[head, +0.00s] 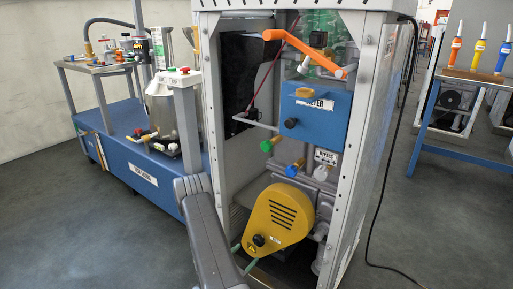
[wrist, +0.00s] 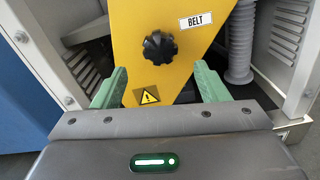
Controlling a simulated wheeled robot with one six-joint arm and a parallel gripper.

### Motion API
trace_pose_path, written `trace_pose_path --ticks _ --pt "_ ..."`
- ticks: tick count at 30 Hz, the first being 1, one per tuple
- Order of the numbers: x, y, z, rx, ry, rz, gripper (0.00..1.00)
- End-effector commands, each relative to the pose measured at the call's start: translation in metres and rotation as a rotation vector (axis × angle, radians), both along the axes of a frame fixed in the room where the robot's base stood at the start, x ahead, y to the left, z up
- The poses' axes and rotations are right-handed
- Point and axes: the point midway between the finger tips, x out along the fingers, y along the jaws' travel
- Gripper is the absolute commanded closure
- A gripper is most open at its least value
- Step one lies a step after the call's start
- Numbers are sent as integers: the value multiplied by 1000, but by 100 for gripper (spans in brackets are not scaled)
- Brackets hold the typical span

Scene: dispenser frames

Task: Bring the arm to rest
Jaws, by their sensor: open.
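My arm (head: 212,240) reaches from the lower middle of the head view into the open dispenser frame. My gripper (wrist: 161,84) is open, with its two green fingers spread apart in the wrist view. The gripper also shows in the head view (head: 244,257), low in front of the yellow belt cover (head: 277,215). The cover, with a black knob (wrist: 160,47), a warning triangle and a BELT label (wrist: 193,22), shows beyond and between the fingers. Nothing is held. I cannot tell whether the fingers touch the cover.
Grey frame posts (head: 358,140) stand on both sides of the opening. Above the cover are a blue meter box (head: 317,120), coloured knobs and an orange nozzle handle (head: 300,48). A blue skid (head: 135,165) is at left. A black cable hangs at right; open floor (head: 440,220) lies beyond.

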Motion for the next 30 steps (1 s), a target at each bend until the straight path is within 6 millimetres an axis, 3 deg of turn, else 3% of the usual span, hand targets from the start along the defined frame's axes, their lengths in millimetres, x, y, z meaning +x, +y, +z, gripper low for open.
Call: trace_pose_path --ticks 13,30 --pt "56 -43 -1 0 -5 -4 33" --pt "55 -40 1 -369 267 1 33"
